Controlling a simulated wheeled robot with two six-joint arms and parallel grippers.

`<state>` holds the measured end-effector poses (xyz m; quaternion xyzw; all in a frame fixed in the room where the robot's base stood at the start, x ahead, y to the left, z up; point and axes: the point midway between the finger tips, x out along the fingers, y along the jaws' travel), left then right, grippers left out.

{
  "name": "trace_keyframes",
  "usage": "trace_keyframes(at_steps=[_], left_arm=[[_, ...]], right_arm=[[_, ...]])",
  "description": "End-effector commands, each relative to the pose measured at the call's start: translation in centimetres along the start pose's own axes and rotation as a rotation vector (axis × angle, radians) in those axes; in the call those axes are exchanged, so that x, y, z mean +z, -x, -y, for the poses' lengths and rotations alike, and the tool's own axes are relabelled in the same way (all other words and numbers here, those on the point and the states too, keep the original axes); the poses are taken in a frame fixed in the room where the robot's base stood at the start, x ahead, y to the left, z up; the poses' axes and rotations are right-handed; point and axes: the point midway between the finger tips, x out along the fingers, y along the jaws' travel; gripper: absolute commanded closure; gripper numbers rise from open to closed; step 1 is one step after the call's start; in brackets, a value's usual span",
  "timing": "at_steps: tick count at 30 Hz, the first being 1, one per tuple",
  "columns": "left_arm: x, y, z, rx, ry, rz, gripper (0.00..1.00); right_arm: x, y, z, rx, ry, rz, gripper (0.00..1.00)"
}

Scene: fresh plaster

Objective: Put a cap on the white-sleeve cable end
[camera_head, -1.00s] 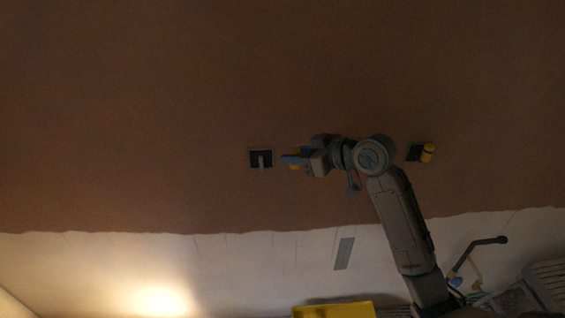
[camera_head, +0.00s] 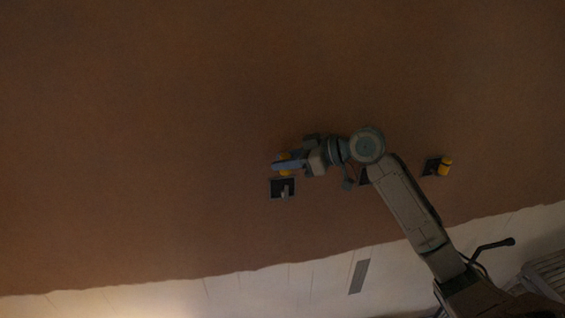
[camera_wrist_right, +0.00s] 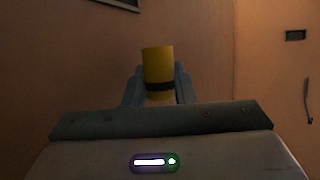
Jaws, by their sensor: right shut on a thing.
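My right gripper (camera_head: 279,164) is shut on a yellow cap (camera_head: 285,158) in front of the brown wall. In the right wrist view the cap (camera_wrist_right: 158,65) stands between the two fingers, with a dark band near its lower end. In the head view, a dark square wall box (camera_head: 275,191) lies just below the gripper. A pale, whitish cable end (camera_head: 285,190) sticks out of it. The cap appears above this cable end, apart from it; the depth between them is unclear. My left gripper is not in view.
Another dark box (camera_head: 430,167) at the right has a yellow cap (camera_head: 446,166) at it. A third dark box (camera_head: 364,177) is mostly hidden behind my right arm. A grey strip (camera_head: 359,276) lies on the pale lower band. The wall to the left is clear.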

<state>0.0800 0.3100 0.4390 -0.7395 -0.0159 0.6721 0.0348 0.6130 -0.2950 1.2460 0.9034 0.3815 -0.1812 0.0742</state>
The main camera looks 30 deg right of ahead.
Motion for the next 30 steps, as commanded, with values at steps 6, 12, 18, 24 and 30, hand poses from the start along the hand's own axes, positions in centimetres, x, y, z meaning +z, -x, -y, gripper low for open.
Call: trace_keyframes(at_steps=[6, 12, 18, 24, 30], left_arm=[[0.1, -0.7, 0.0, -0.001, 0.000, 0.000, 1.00], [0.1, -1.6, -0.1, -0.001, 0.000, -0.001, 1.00], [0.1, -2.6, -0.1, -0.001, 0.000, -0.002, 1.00], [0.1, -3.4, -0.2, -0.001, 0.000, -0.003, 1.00], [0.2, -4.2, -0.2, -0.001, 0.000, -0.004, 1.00]], right_arm=[[0.8, -0.3, 0.0, 0.000, 0.000, 0.000, 0.97], [1.9, -0.8, 0.0, 0.000, 0.000, 0.000, 0.97], [3.0, -1.2, 0.0, 0.001, 0.000, 0.000, 0.97], [4.1, -1.7, 0.0, 0.001, 0.000, 0.001, 0.97], [5.2, -2.1, 0.0, 0.000, 0.000, 0.001, 0.97]])
